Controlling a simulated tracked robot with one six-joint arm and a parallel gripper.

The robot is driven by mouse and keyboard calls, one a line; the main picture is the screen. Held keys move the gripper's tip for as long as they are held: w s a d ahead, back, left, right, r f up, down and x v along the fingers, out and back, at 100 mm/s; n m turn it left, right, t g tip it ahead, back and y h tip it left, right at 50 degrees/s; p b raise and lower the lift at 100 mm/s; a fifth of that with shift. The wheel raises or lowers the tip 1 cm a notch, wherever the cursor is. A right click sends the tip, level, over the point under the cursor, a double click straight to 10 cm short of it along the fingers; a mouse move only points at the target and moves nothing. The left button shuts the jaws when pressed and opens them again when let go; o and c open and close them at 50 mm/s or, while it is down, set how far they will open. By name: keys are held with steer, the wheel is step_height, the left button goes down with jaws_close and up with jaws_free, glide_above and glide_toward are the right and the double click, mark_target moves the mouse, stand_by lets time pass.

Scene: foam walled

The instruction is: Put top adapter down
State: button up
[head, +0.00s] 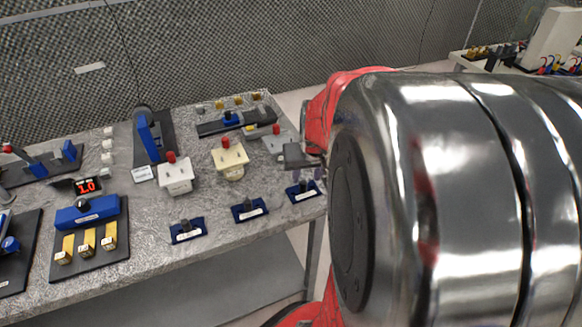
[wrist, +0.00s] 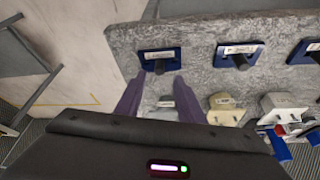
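My gripper (wrist: 158,80) shows in the wrist view with its two purple fingers spread apart and nothing visible between the tips. Just beyond the tips is a blue plate (wrist: 171,65) with a label and a black knob (wrist: 158,67). In the head view this plate (head: 297,197) is the rightmost of three along the table's front edge, and my gripper (head: 306,176) is above and beside it. The other two plates (head: 241,218) (head: 179,239) also carry black knobs. I cannot tell which piece is the top adapter.
A grey box (wrist: 166,102) shows between my fingers, farther into the table. A yellow box (head: 230,163) and a white box (head: 176,184), both with red knobs, stand behind the plates. Blue fixtures (head: 88,214) fill the left side. A wall (head: 250,50) rises behind.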

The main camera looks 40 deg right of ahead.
steer(key=shift+v, duration=2.25)
steer(key=shift+a, duration=0.1)
steer(key=s+a+r+n+t+y, duration=0.1)
steer(key=s+a+r+n, duration=0.1)
steer(key=a, duration=1)
steer(key=s+a+r+n+y, duration=0.1)
steer(key=s+a+r+n, duration=0.2)
steer(key=a, duration=0.9)
steer(key=shift+r+n+t, duration=0.4)
steer(key=shift+r+n, duration=0.2)
steer(key=shift+r, duration=0.05)
steer(key=shift+c, duration=0.5)
